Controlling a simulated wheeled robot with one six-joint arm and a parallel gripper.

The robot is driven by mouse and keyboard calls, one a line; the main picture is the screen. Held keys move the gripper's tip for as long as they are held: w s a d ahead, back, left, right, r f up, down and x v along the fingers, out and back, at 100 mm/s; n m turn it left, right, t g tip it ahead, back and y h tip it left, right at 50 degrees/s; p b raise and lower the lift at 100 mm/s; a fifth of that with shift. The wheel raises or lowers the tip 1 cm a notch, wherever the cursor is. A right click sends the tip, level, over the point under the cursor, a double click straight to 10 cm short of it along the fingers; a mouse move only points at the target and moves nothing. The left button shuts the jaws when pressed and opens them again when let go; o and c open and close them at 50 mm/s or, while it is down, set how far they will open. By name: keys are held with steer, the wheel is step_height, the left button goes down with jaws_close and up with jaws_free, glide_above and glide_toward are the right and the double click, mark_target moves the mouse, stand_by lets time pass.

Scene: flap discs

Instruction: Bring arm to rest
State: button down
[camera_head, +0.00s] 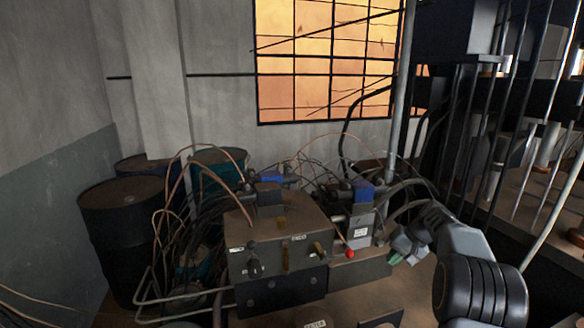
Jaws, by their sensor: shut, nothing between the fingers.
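My arm (462,238) comes in from the lower right, with a black ribbed section and a grey bent link. Its end, my gripper (397,256), points down and to the left, just right of the machine's front housing. The gripper is small and dark in this view; it is shut with nothing held. I cannot tell whether it touches the housing.
A grey machine box (280,245) with a red knob (350,253), levers and many cables stands left of my gripper. Dark barrels (122,225) stand at the left. Metal pipes and a dark rack (465,110) rise behind my arm on the right.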

steer(key=s+a+r+n+t+h, duration=0.1)
steer(key=s+a, duration=0.3)
steer(key=s, duration=0.5)
steer(key=s+a+r+n+h, duration=0.1)
steer(key=s+a, duration=0.4)
steer(key=s, duration=0.5)
steer(key=s+a+r+n+t+h, duration=0.1)
steer(key=s+a+r+h, duration=0.2)
steer(key=s, duration=0.6)
steer(key=shift+s+a+n+t, duration=0.3)
steer(key=shift+a+n, duration=0.1)
steer(key=shift+a, duration=0.7)
steer(key=shift+d+r, duration=0.1)
